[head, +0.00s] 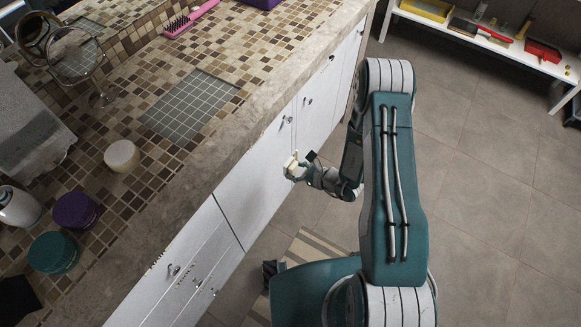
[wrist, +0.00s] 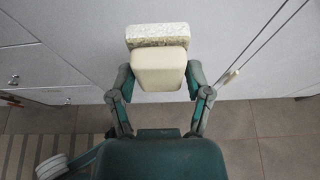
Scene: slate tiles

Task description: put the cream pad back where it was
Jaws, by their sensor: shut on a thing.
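The cream pad (wrist: 160,70) is between the fingers of my gripper (wrist: 159,78) in the wrist view. It has a smooth cream face with rounded corners and a rough, speckled whitish part at its far end. My gripper is shut on it, one finger on each side. In the head view the pad (head: 291,165) looks small at the tip of my gripper (head: 298,170). Both are off the counter, in front of the white cabinet doors. My gripper covers part of the pad there.
The mosaic-tiled counter (head: 213,61) has a grey grid-tiled patch (head: 190,105). On it stand a cream round container (head: 122,155), purple (head: 75,210) and teal (head: 54,252) jars, a round mirror (head: 76,55) and a pink brush (head: 190,18). A white bench (head: 480,41) with trays stands at upper right.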

